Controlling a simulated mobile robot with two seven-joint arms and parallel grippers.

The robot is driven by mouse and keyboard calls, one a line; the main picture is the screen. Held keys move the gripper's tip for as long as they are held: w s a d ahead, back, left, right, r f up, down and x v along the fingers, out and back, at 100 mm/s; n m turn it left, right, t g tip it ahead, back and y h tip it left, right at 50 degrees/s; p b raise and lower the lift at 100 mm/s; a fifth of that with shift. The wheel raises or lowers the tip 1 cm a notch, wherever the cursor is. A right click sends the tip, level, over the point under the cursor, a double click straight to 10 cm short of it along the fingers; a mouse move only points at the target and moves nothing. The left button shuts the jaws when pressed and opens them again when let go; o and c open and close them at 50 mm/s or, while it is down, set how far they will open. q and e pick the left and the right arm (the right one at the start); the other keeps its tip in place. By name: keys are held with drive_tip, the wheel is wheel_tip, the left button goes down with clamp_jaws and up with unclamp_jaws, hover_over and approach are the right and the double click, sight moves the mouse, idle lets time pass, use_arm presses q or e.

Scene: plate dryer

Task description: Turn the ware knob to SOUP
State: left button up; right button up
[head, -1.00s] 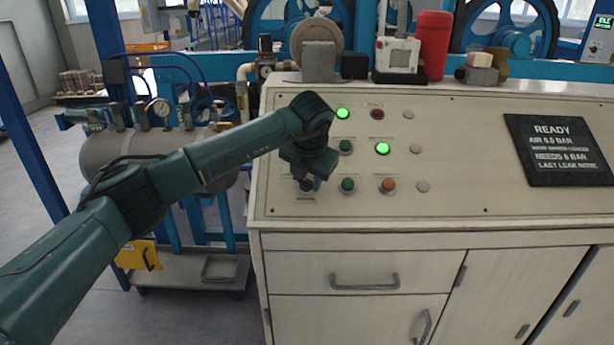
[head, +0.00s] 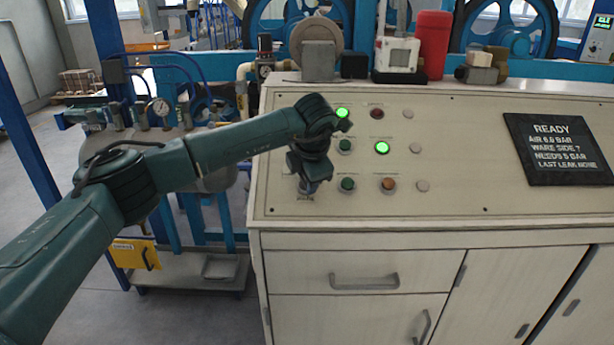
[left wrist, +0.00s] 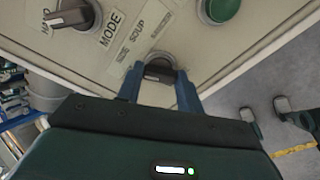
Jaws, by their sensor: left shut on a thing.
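The ware knob (left wrist: 158,72) is a dark bar-shaped knob in a round grey collar, low on the sloping panel. A label reading SOUP (left wrist: 138,35) is beside it in the left wrist view. My left gripper (left wrist: 158,86) has its two blue fingers on either side of the knob's bar and is shut on it. In the head view my left gripper (head: 309,187) is at the panel's lower left and hides most of the knob. The knob's exact pointing is hard to tell. My right gripper is in neither view.
The mode knob (left wrist: 68,18) and a green button (left wrist: 220,10) are close by. Other buttons and lit green lamps (head: 382,148) sit right of my gripper. A dark display (head: 560,150) reads READY. A drawer (head: 355,272) is below the panel.

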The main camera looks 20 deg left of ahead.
use_arm(q)
drive_tip(key=m, duration=0.4)
drive_tip(key=shift+m, duration=0.3)
drive_tip(key=m, duration=0.4)
drive_tip(key=shift+s+t, duration=0.1)
drive_tip(key=shift+t, duration=0.2)
drive_tip(key=o, duration=1)
drive_tip(key=v, duration=1.3)
drive_tip(key=shift+d+b, duration=0.15)
drive_tip(key=shift+b, duration=0.2)
